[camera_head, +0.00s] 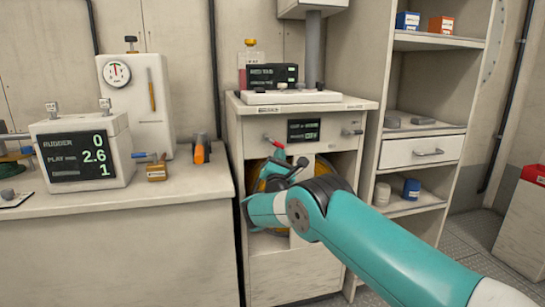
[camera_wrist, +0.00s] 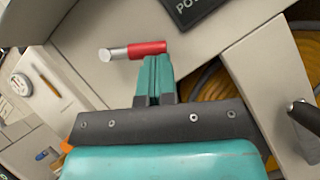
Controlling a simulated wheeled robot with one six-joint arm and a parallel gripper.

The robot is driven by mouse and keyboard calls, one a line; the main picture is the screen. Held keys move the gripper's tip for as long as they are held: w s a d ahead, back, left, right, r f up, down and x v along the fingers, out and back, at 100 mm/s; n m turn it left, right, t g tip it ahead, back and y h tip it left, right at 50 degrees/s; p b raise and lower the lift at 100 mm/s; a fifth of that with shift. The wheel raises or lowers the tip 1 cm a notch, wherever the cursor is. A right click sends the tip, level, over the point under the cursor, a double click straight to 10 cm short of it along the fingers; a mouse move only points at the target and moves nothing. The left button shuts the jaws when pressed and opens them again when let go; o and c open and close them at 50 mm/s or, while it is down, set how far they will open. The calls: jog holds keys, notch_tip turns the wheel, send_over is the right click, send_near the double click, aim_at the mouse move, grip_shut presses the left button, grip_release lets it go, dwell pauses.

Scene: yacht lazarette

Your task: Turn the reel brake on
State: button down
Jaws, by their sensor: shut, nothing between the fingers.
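A small red-handled lever (camera_head: 272,140) with a metal end sticks out from the upper left front of the reel cabinet (camera_head: 255,126). It also shows large in the wrist view (camera_wrist: 148,49), its metal end to the left. Nothing is marked on it that I can read as the reel brake. My gripper (camera_wrist: 158,62) is shut and empty, its teal fingertips close against the lower side of the red handle. I cannot tell whether they touch it. In the head view my gripper (camera_head: 279,153) is just below the lever. A yellow-orange reel (camera_wrist: 205,95) sits in the opening behind it.
A dark display (camera_head: 304,130) with small text, its last line seeming to read OFF, is right of the lever. Another lever (camera_head: 352,132) is at the front's right. A black-handled part (camera_wrist: 304,113) stands right of my gripper. Shelves (camera_head: 425,131) and a counter (camera_head: 120,199) flank the cabinet.

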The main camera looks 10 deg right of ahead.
jog(key=shift+d+r+n+t+y+p, duration=0.3)
jog(key=shift+n+y+p, duration=0.2)
jog(key=shift+n, duration=0.35)
jog(key=shift+d+r+n+t+y+p, duration=0.15)
jog(key=shift+d+r+n+y+p, duration=0.35)
jog(key=shift+n, duration=0.3)
jog(key=shift+d+r+n+t+y+p, duration=0.3)
jog(key=shift+n+y, duration=0.3)
jog(key=shift+n, duration=0.25)
